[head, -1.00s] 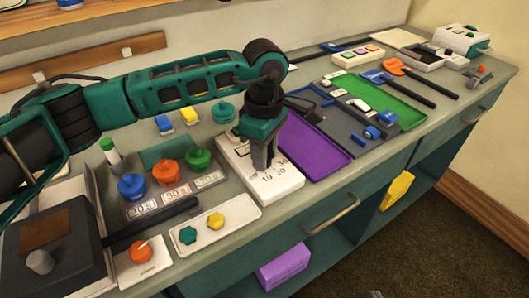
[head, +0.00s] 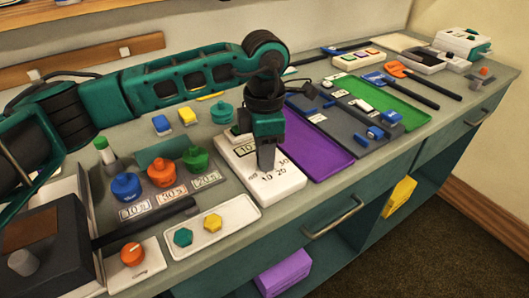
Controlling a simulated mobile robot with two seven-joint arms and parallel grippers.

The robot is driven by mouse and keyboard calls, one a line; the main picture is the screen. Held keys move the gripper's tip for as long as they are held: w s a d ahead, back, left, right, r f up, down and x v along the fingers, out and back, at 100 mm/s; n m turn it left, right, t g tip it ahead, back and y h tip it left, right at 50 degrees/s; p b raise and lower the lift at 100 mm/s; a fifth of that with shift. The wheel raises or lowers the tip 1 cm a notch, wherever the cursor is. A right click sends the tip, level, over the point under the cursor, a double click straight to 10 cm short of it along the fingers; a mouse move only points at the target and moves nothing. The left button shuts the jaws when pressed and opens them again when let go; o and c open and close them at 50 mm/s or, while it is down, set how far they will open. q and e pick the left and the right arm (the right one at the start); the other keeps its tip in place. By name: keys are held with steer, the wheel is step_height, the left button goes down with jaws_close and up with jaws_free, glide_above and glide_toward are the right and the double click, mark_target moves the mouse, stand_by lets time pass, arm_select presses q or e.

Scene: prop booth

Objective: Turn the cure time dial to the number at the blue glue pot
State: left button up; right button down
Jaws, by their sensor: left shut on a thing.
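The blue glue pot (head: 127,187) stands at the left of a row of three, with a card (head: 135,211) in front that reads 10. The orange pot (head: 162,173) and green pot (head: 196,160) stand beside it, with cards that seem to read 30 and 20. The white cure time box (head: 283,189) has 10, 20 and 30 printed on its top. A small greenish window (head: 246,149) on it seems to show 10. My left gripper (head: 267,166) points down, shut on the dial, which its fingers hide along with its pointer. My right gripper is out of view.
A white tray (head: 240,224) with green and yellow hexagonal pieces lies in front of the pots. A purple tray (head: 316,150) sits close right of the box. An orange knob (head: 132,253) is on another white plate at front left.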

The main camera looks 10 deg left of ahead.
arm_select(q)
steer(key=shift+r+n, duration=0.1)
steer(key=shift+n, duration=0.2)
steer(key=o, duration=1.1)
steer(key=shift+c, duration=0.2)
step_height(320, 180, up, 13)
